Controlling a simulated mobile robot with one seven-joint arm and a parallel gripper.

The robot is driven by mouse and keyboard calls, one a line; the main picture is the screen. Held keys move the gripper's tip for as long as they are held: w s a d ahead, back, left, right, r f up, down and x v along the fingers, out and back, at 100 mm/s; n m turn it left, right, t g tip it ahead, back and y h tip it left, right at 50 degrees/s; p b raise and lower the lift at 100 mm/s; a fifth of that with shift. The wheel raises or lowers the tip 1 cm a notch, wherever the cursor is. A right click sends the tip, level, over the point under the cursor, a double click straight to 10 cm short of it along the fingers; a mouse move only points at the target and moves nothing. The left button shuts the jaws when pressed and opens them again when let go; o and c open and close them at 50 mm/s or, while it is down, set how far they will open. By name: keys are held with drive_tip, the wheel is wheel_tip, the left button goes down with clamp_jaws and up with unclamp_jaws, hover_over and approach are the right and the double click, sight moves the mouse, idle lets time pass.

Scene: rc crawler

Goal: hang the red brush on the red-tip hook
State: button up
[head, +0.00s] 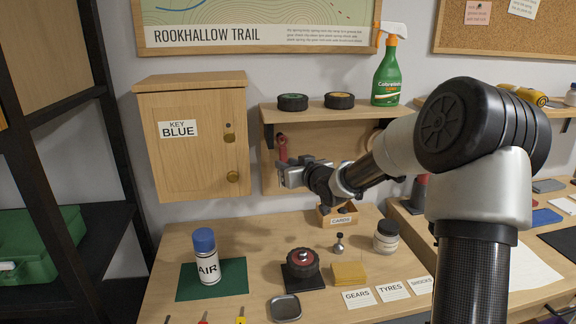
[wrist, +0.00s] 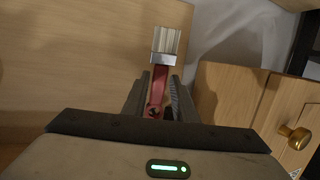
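The red brush (wrist: 158,88) shows in the wrist view with its red handle between my gripper's fingers, a metal band and pale bristles pointing to the picture's top. In the head view its red handle (head: 283,150) stands upright just above my gripper (head: 288,176), in front of the wooden back panel under the shelf. A round hook mount (head: 373,138) shows at the panel's right, partly behind my arm. The red-tip hook is not clearly visible, and I cannot tell whether the brush touches a hook.
The key cabinet (head: 190,165) is close to the gripper's left. The shelf (head: 330,109) above holds two tyres and a green spray bottle (head: 388,70). Below, the bench holds a cards box (head: 341,219), an air can (head: 205,257), a jar and a wheel.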

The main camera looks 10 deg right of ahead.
drive_tip(key=shift+o, duration=1.3)
